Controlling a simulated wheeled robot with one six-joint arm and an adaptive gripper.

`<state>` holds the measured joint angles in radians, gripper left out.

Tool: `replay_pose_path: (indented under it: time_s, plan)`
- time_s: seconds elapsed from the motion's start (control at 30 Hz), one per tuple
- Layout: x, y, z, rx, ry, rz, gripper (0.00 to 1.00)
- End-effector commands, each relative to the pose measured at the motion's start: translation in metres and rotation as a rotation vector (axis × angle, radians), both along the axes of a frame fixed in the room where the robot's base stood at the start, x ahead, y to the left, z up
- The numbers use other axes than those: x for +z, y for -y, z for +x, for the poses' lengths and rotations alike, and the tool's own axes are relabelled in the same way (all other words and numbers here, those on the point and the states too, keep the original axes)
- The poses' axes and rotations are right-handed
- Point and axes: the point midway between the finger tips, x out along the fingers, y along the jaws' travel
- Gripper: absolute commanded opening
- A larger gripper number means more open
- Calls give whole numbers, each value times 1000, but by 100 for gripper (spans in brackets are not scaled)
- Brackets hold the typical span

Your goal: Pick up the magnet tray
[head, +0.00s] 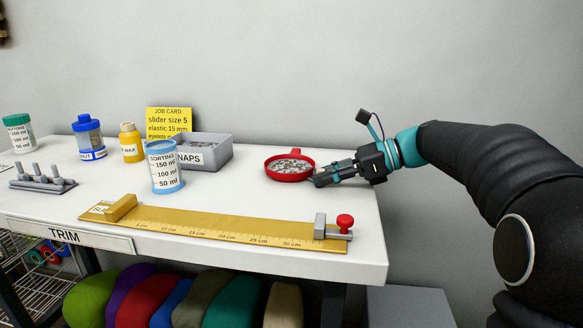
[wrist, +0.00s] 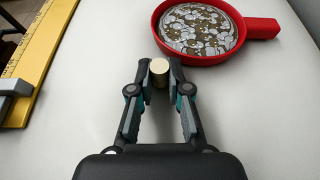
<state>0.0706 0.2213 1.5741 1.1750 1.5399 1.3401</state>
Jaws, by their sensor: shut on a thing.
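The magnet tray (head: 290,176) is a red round dish with a stubby red handle, holding small metal pieces. It sits at the right part of the white table. In the wrist view the tray (wrist: 163,40) lies just beyond my fingertips, its handle pointing right. My gripper (head: 317,180) is low over the table, at the tray's right side in the head view. In the wrist view my gripper (wrist: 160,72) is shut on a small pale-gold cylinder (wrist: 160,67), close to the tray's rim. Whether the cylinder touches the tray cannot be told. The fingers are not on the red handle.
A yellow ruler board (head: 220,226) with a red-knobbed stop lies along the table's front. A grey snaps bin (head: 207,152), a blue-rimmed sorting cup (head: 165,172), an orange bottle (head: 131,145) and a job card (head: 168,121) stand left. The wall is behind.

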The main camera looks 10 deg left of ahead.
Motion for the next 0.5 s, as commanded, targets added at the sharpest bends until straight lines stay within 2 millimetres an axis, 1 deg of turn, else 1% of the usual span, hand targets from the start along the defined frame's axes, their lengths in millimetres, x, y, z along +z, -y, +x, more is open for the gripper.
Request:
replay_pose_path:
  time_s: [0.2, 0.33, 0.43, 0.5]
  plan:
    - [1, 0, 0, 0, 1, 0, 0]
    - [5, 0, 0, 0, 1, 0, 0]
    - [13, 0, 0, 0, 1, 0, 0]
    - [23, 0, 0, 1, 4, 0, 0]
